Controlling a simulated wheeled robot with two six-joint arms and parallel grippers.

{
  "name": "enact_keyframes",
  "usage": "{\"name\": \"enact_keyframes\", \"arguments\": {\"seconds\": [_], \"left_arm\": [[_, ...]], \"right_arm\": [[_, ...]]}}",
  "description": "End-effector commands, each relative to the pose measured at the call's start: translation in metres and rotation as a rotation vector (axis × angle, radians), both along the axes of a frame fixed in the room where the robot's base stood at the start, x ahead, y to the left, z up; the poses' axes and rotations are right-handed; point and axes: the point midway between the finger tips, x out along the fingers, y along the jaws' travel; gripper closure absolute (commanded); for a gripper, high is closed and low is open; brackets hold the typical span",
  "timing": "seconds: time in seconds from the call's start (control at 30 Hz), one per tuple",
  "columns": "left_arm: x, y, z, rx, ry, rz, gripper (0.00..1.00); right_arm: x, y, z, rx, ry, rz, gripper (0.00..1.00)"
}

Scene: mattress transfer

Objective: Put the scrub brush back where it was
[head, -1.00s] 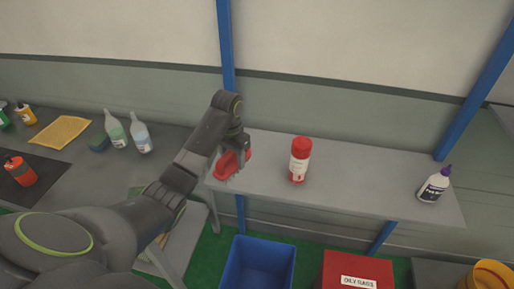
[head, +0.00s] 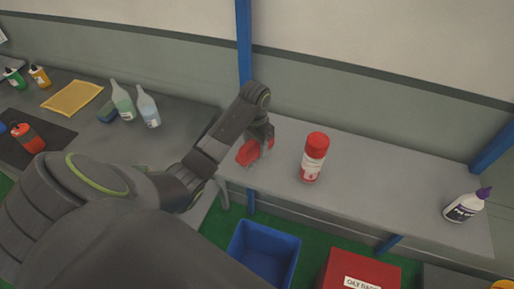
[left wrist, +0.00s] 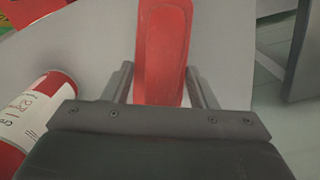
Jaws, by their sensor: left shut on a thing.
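The red scrub brush (head: 248,153) is at the left end of the grey shelf (head: 400,190) in the head view. My left gripper (head: 262,143) is shut on it from above. In the left wrist view the brush's red body (left wrist: 163,50) sits between the two fingers (left wrist: 161,88). I cannot tell whether the brush touches the shelf or is held just above it. Its underside is hidden. My right gripper is not in view.
A red-capped can (head: 313,158) stands right of the brush; a purple-capped white bottle (head: 464,206) is farther right. A blue bin (head: 264,252) and red oily-rags box (head: 360,272) are below.

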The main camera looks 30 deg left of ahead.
Motion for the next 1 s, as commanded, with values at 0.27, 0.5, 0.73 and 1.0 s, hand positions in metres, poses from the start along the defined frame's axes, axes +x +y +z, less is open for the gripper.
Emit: {"name": "enact_keyframes", "arguments": {"seconds": [0.27, 0.5, 0.73, 1.0], "left_arm": [[-0.006, -0.003, -0.029, 0.0, 0.002, -0.002, 0.69], [-0.006, -0.003, -0.027, 0.0, 0.001, -0.002, 0.69], [-0.006, -0.003, -0.031, 0.0, 0.002, -0.001, 0.44], [-0.006, -0.003, -0.03, 0.0, 0.002, -0.001, 0.26]], "right_arm": [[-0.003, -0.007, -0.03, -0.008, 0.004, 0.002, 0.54], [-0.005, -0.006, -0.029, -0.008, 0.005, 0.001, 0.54], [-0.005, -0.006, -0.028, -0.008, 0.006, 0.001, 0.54], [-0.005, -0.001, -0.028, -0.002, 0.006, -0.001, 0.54]]}}
